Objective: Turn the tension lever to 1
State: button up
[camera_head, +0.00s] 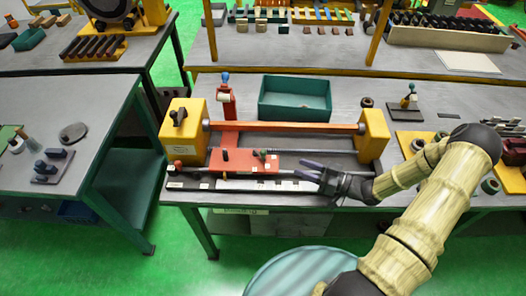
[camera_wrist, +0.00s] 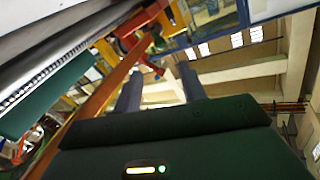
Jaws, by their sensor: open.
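The winding machine has a yellow headstock (camera_head: 184,130) with a black knob (camera_head: 180,115) on the left. A red carriage (camera_head: 240,161) sits low in front of the long orange bar (camera_head: 285,127). A small upright lever with a green part (camera_head: 261,153) stands on the carriage's right; I cannot tell for sure which lever sets tension, and no number is readable. My gripper (camera_head: 299,170) is open, just right of the carriage, its fingers pointing left and apparently empty. In the wrist view, the open fingers (camera_wrist: 160,84) point toward a red part with a small red tip (camera_wrist: 159,71).
A teal tray (camera_head: 295,98) stands behind the machine. A red post with a blue top (camera_head: 226,88) rises behind the bar. The yellow right-hand block (camera_head: 373,134) stands close to my arm. Small parts lie on the table at right.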

aim_at(263, 153)
jog(key=p+x, duration=0.5)
jog(key=x, duration=0.9)
jog(key=shift+w+a, duration=0.2)
jog(key=shift+a, duration=0.15)
jog(key=shift+f, duration=0.1)
grip_shut()
